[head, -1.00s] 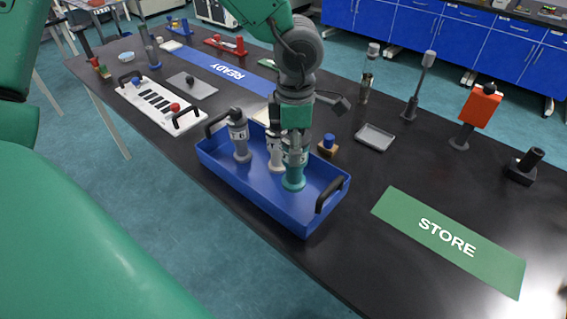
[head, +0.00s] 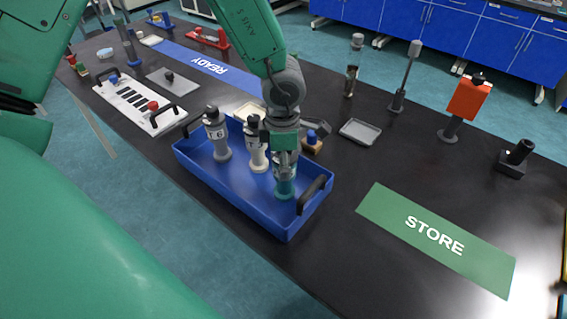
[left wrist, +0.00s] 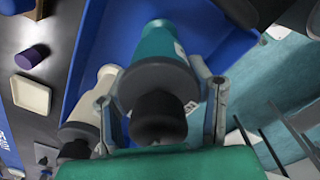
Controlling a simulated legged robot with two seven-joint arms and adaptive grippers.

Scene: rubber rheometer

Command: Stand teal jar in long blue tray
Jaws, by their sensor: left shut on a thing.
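The long blue tray (head: 245,196) stands on the black bench, with a black handle at each end. The teal jar (head: 285,186) is upright inside the tray near its right end; in the left wrist view the teal jar (left wrist: 162,45) shows a grey collar and black cap. My left gripper (head: 285,160) is shut on it from above, one finger on each side. Whether the jar's base touches the tray floor I cannot tell. My left gripper (left wrist: 160,105) also shows in the left wrist view. My right gripper is not in view.
Two whitish jars with black caps, one (head: 217,138) at the left and one (head: 256,150) beside the teal jar, stand in the tray. A green STORE mat (head: 395,226) lies right. A small grey tray (head: 360,131) and a blue-topped block (head: 312,145) are behind.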

